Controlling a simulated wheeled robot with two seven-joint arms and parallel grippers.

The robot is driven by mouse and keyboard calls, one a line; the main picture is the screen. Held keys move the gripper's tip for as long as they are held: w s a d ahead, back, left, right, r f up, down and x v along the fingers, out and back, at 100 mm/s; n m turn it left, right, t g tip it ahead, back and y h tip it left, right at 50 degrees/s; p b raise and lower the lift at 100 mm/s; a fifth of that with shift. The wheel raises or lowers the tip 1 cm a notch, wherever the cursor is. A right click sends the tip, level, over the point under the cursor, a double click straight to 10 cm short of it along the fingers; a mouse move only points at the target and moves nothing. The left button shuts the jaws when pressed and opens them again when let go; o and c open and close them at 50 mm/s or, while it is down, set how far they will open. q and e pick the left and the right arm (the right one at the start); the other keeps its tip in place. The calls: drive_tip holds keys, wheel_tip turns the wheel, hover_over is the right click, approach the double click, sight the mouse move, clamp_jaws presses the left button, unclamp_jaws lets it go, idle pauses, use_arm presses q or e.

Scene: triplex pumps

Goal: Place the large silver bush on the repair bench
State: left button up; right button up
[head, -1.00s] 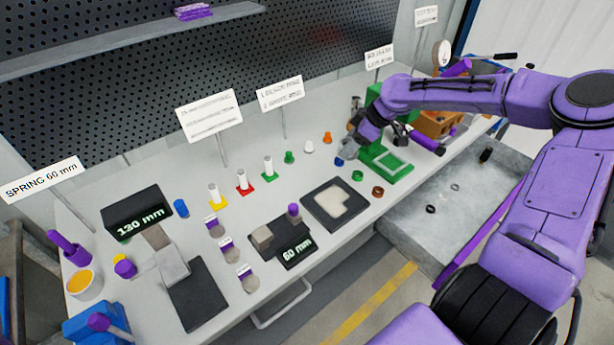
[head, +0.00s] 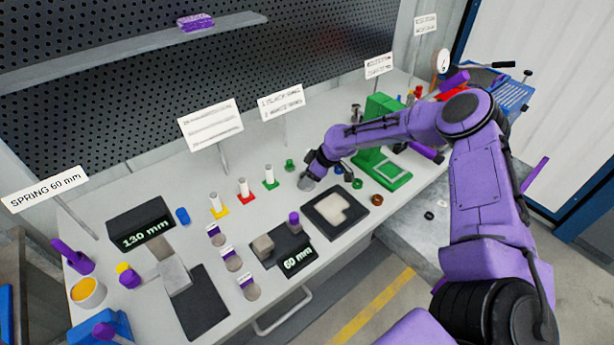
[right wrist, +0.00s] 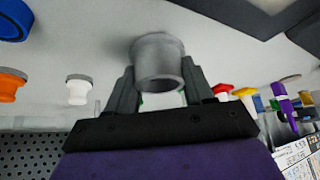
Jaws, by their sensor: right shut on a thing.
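My right gripper (head: 311,178) is shut on a silver bush, and it hangs over the grey bench (head: 150,195) just behind the dark square tray. In the right wrist view the large silver bush (right wrist: 158,62) is a plain grey hollow cylinder between the two fingers (right wrist: 160,95). In the head view the bush is small and mostly hidden by the gripper. Whether it touches the bench surface I cannot tell. My left gripper is not in view.
A dark tray with a pale middle (head: 335,214) lies in front of the gripper. A green press (head: 380,150) stands to its right. White posts on coloured bases, including a green one (head: 270,176), stand to its left. A 60 mm block (head: 297,259) is nearer the front.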

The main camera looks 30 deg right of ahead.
drive_tip(key=shift+f, duration=0.25)
drive_tip(key=o, duration=1.2)
drive_tip(key=shift+r, duration=0.1)
drive_tip(key=shift+c, duration=0.2)
drive_tip(key=shift+s+d+r, duration=0.1)
drive_tip(key=shift+r, duration=0.4)
drive_tip(key=v, duration=1.1)
drive_tip(key=shift+s, duration=0.15)
drive_tip(key=shift+r, duration=0.1)
